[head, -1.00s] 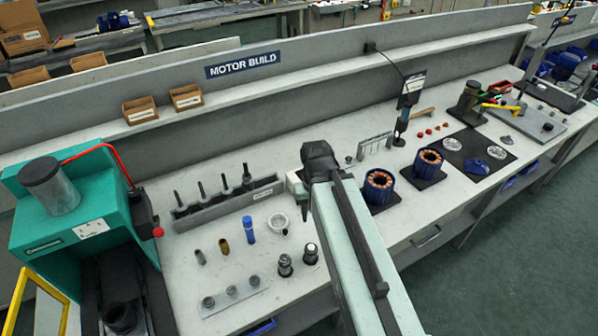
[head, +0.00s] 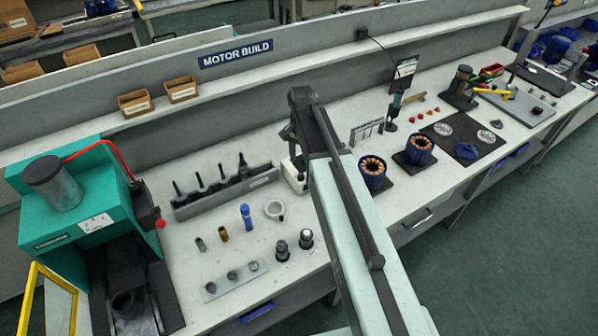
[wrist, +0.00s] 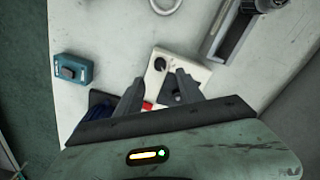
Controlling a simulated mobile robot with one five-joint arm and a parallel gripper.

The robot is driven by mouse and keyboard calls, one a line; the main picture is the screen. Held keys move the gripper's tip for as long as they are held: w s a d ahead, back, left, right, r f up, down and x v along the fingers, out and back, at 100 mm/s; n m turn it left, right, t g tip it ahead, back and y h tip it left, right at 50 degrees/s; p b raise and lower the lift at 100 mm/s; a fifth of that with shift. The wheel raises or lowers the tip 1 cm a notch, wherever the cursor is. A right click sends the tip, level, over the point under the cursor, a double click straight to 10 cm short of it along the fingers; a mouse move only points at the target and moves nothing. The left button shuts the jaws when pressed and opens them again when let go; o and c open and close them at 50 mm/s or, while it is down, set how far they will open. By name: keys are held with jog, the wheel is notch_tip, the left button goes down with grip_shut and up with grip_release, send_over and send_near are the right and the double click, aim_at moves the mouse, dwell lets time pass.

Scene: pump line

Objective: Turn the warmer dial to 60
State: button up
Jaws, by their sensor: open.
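The warmer appears to be a cream box (wrist: 152,82) on the bench, seen below my wrist. Its black dial (wrist: 160,64) is on the top face, near the far edge. A red switch (wrist: 147,105) shows beside my left finger. My gripper (wrist: 157,82) is open and empty, its fingers over the box on either side, with the dial just beyond the fingertips. I cannot read the dial's marks or setting. In the head view the cream box (head: 294,177) is mostly hidden behind my arm.
A teal block with a grey knob (wrist: 74,70) sits to the left in the wrist view. A dark tool rack (head: 225,192) and a white ring (head: 274,209) lie left of my arm. Wound stators (head: 373,173) stand to the right. The back wall (head: 330,75) rises behind.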

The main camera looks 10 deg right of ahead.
aim_at(301, 176)
notch_tip(301, 176, down, 8)
jog(key=b, duration=0.7)
jog(key=shift+b, duration=0.3)
jog(key=shift+r, duration=0.1)
